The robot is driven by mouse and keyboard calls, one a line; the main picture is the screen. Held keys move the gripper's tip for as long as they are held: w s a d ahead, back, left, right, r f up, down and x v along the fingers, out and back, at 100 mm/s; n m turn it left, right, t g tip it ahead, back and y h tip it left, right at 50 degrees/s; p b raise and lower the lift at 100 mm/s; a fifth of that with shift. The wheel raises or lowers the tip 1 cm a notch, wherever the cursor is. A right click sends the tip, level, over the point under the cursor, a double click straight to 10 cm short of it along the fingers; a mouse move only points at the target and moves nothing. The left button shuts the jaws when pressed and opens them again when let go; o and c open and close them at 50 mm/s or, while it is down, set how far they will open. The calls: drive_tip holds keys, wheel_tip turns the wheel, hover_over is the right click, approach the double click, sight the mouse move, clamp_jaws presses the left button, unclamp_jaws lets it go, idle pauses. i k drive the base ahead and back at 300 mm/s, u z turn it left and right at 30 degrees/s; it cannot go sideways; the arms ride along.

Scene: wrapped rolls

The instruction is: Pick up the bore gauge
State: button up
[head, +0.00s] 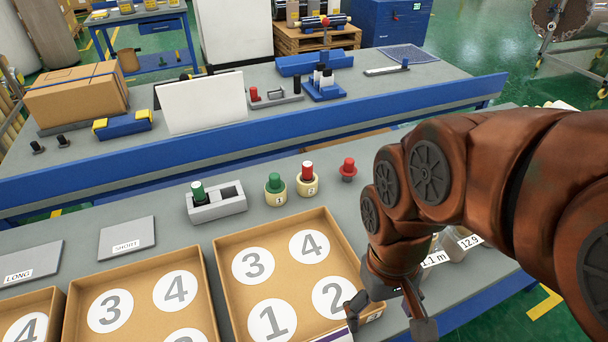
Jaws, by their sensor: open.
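No label marks a bore gauge, and I cannot tell for sure which piece it is. A likely one is the green-topped plug (198,192), upright in one slot of a grey two-slot holder (219,210); the other slot is empty. A green-capped piece (275,182) and a red-capped piece (307,172) stand upright in cream rolls to its right. A red knob-like piece (348,169) stands alone further right. My gripper (390,319) is open and points down at the lower right, over the right tray's corner, well away from these pieces. Nothing shows between its fingers.
Cardboard trays with numbered circles (221,262) fill the near bench. Plates marked LONG (30,264) and SHORT (127,238) lie left. Labelled jars (459,244) stand beside my arm. A raised blue rail (300,128) edges the far bench. Bench around the red knob is clear.

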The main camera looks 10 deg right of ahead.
sight(307, 177)
drive_tip(key=u, duration=2.3)
drive_tip(key=k, duration=0.75)
drive_tip(key=z, duration=0.7)
drive_tip(key=i, duration=0.5)
drive_tip(key=u, duration=0.05)
